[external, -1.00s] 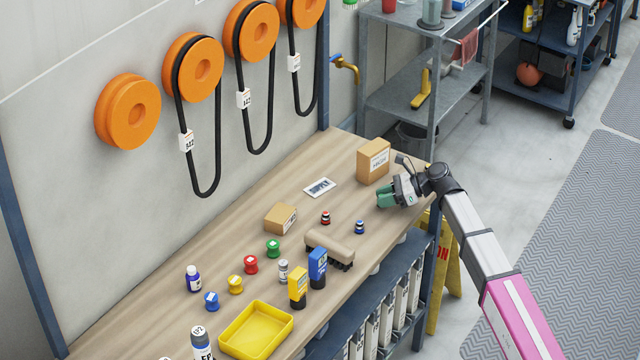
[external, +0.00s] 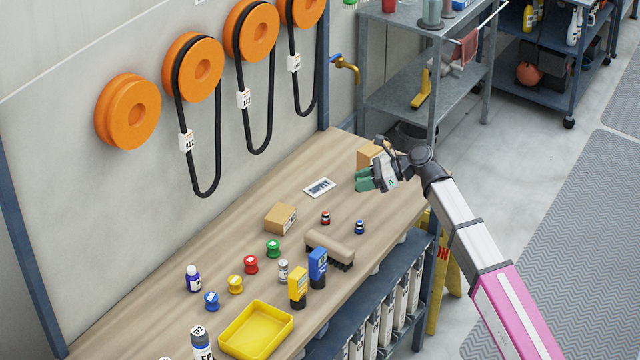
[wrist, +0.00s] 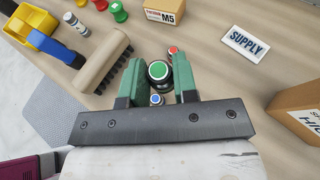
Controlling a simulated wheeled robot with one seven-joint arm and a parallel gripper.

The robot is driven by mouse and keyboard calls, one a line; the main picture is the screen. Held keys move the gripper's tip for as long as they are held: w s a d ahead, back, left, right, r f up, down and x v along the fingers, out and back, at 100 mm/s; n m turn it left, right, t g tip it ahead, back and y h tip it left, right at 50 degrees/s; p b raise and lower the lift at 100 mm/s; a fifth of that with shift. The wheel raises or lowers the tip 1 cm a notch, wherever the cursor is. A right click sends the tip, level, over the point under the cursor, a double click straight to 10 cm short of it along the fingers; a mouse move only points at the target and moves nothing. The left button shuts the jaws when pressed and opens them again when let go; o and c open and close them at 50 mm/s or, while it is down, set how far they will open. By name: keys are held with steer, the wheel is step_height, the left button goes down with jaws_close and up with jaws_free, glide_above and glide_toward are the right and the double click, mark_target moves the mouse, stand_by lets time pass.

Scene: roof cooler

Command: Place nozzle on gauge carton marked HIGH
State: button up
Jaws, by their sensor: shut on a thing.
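The carton marked HIGH (external: 367,155) stands at the far end of the bench, partly hidden by my arm. Its lettered side shows at the right edge of the wrist view (wrist: 300,108). My gripper (external: 363,179) has green fingers and is in front of the carton, above the bench. In the wrist view my gripper (wrist: 158,75) is shut on a small dark nozzle with a green top and white ring (wrist: 158,70). A red-topped piece (external: 325,218) and a blue-topped piece (external: 360,227) stand on the bench.
A small M5 carton (external: 281,217), a SUPPLY sign (external: 319,187) and a brush (external: 331,247) lie on the bench (external: 190,255). Coloured spools, bottles and a yellow tray (external: 256,331) are at the near end. Orange reels hang on the wall.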

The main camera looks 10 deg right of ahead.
steer(key=w+r, duration=0.9)
steer(key=w, duration=0.4)
steer(key=w+d+f, duration=0.2)
steer(key=d, duration=0.1)
steer(key=w+d+f, duration=0.2)
steer(key=w+d, duration=0.1)
steer(key=w+d+f, duration=0.2)
steer(key=w+d, duration=0.1)
steer(key=shift+d+f, duration=0.2)
steer(key=shift+f, duration=2)
steer(key=shift+f, duration=0.2)
steer(key=o, duration=0.9)
steer(key=shift+o, duration=0.2)
steer(key=shift+r, duration=0.15)
steer(key=shift+d+r, duration=0.15)
steer(key=shift+d, duration=0.1)
steer(key=v, duration=1.1)
steer(key=shift+d, duration=0.25)
